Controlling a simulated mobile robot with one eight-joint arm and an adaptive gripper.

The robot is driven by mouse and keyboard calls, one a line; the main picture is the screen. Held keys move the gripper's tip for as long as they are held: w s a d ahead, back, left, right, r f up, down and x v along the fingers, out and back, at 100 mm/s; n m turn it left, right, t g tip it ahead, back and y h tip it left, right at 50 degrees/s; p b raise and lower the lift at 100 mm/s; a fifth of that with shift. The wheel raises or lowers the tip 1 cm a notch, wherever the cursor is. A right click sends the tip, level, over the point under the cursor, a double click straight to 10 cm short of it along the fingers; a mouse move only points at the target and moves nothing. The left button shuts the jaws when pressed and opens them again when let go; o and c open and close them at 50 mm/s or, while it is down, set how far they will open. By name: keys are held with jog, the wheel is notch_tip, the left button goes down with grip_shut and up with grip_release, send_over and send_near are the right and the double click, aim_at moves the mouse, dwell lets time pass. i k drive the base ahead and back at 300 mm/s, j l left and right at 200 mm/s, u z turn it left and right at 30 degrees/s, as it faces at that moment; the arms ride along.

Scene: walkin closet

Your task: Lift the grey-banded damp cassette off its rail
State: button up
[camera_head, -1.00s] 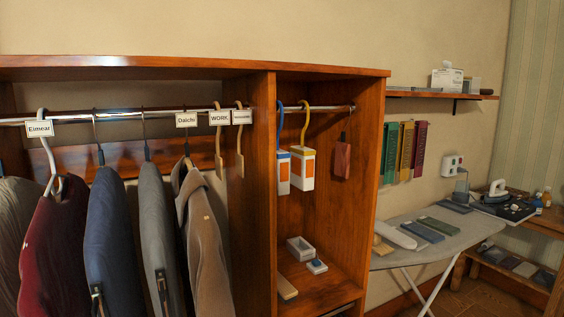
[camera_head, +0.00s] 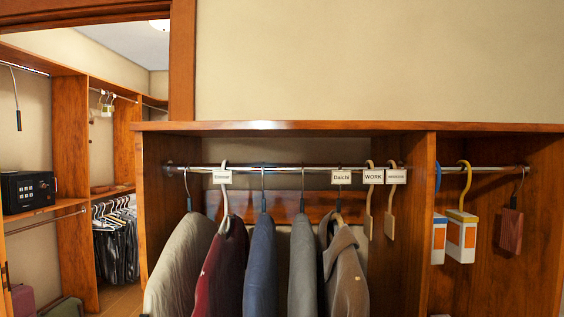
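No cassette with a clearly grey band shows. Two white box-shaped cassettes with orange panels hang on the rail in the right bay: one on a yellow hook (camera_head: 461,238), the other on a blue hook (camera_head: 439,236), partly hidden by the divider. Through the opening at left, small pale items (camera_head: 107,104) hang on a far rail (camera_head: 124,97); they are too small for me to tell their bands. My gripper is not in view.
Several garments (camera_head: 262,265) and labelled hangers fill the near rail (camera_head: 290,169). A reddish wooden block (camera_head: 511,229) hangs at right. Beyond the opening are a black safe (camera_head: 28,191), dark hanging clothes (camera_head: 116,240) and a strip of floor (camera_head: 120,298).

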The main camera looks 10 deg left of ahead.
aim_at(106, 112)
jog(key=u, duration=1.7)
jog(key=i+j+u, duration=0.6)
jog(key=i+u, duration=0.7)
jog(key=i+l+z, duration=0.1)
jog(key=i+z, duration=0.7)
jog(key=i, duration=0.2)
jog(key=i+j+z, duration=0.25)
jog(key=i+z, duration=0.15)
jog(key=i+j+z, duration=0.35)
jog(key=i, duration=0.2)
jog(key=i+l+z, duration=0.25)
jog(key=i, duration=0.5)
jog(key=i+j+z, duration=0.1)
jog(key=i+z, duration=0.2)
jog(key=i, duration=0.5)
jog(key=i+j+z, duration=0.25)
jog(key=i, duration=0.5)
jog(key=i+l+z, duration=0.1)
jog(key=i, duration=1)
jog(key=i+l, duration=0.1)
jog(key=i, duration=1.05)
jog(key=l+z, duration=0.05)
